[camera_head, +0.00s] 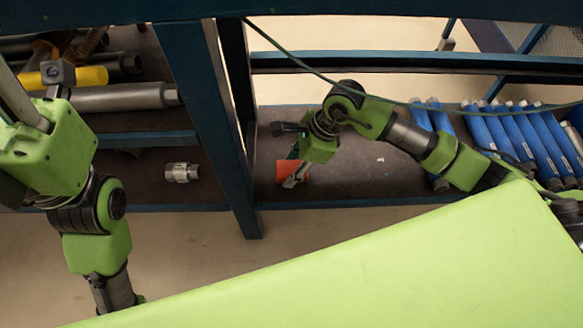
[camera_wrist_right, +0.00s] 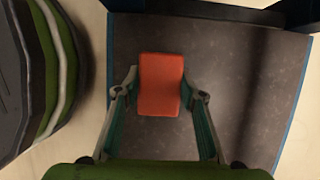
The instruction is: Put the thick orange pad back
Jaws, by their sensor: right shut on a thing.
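The thick orange pad (camera_wrist_right: 160,84) is a rounded red-orange block between the two fingers of my right gripper (camera_wrist_right: 160,92) in the right wrist view. The fingers are shut on its left and right sides. In the head view, part of the pad (camera_head: 300,170) shows beside my right gripper (camera_head: 291,181), over the dark lower shelf (camera_head: 385,180). The gripper hides the rest of it. I cannot tell whether the pad touches the shelf. My left gripper (camera_head: 22,110) is partly in view at the left edge; its fingertips are not clear.
A blue post (camera_head: 215,120) stands left of my right gripper. Several blue cylinders (camera_head: 515,140) lie at the shelf's right. A small metal fitting (camera_head: 182,172) and grey and yellow cylinders (camera_head: 80,76) lie left of the post. The shelf around the pad is mostly bare.

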